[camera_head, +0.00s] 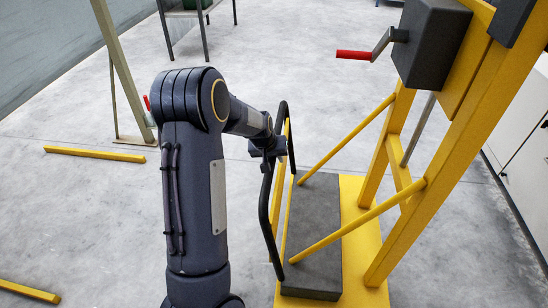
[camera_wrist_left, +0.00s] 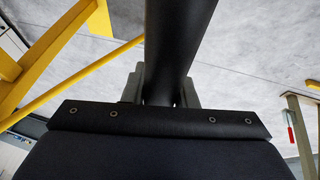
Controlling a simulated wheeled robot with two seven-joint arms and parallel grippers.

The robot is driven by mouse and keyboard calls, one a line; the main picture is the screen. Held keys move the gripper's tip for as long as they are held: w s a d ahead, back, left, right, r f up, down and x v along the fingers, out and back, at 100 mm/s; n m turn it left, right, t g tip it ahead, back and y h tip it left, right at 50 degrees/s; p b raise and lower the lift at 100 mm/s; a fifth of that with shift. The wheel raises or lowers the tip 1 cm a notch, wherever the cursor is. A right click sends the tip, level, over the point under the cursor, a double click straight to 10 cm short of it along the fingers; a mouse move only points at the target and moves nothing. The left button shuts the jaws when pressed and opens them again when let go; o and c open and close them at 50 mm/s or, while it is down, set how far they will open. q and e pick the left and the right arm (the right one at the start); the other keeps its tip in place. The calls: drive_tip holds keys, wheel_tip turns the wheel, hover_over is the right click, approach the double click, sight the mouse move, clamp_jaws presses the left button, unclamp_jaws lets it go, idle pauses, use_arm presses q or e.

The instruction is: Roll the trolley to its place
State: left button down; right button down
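The trolley is a tall yellow frame (camera_head: 440,180) on a flat yellow base (camera_head: 358,280) with a long dark grey block (camera_head: 318,230) on it. A black handle (camera_head: 265,205) curves up on its left side. My left gripper (camera_head: 270,147) is at this handle. In the left wrist view the black bar (camera_wrist_left: 178,40) runs between its two grey fingers (camera_wrist_left: 165,90), which press close on both sides. The fingertips are partly hidden by the bar and the palm. My right gripper is not in view.
Yellow bars lie on the grey floor at the left (camera_head: 95,153) and lower left (camera_head: 28,292). A greenish post frame (camera_head: 125,75) stands behind my left arm, a table (camera_head: 195,12) farther back. White cabinets (camera_head: 520,125) stand at the right. The floor between is open.

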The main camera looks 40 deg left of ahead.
use_arm(q)
drive_tip(key=c, duration=1.4)
unclamp_jaws()
drive_tip(key=shift+a, duration=0.1)
drive_tip(key=o, duration=0.3)
drive_tip(key=shift+w+d, duration=0.1)
drive_tip(key=shift+d, duration=0.1)
drive_tip(key=p+v, duration=0.1)
drive_tip(key=v, duration=0.7)
drive_tip(key=shift+a, duration=0.1)
drive_tip(key=s+d+r+m+t+h, duration=0.1)
drive_tip(key=s+d+r+h, duration=0.1)
drive_tip(key=s+d+r, duration=0.4)
drive_tip(key=s+d+r+m+h, duration=0.1)
drive_tip(key=s+d+r, duration=0.4)
drive_tip(key=s, duration=0.4)
drive_tip(key=s+d+f+m+h, duration=0.1)
drive_tip(key=s+d+f+m, duration=0.15)
drive_tip(key=s+d, duration=0.85)
drive_tip(key=r+p, duration=0.5)
drive_tip(key=s+a+r+p, duration=0.1)
drive_tip(key=r+p, duration=0.4)
drive_tip(key=a+r+p, duration=0.1)
drive_tip(key=r+p, duration=0.4)
drive_tip(key=shift+s+a+r, duration=0.15)
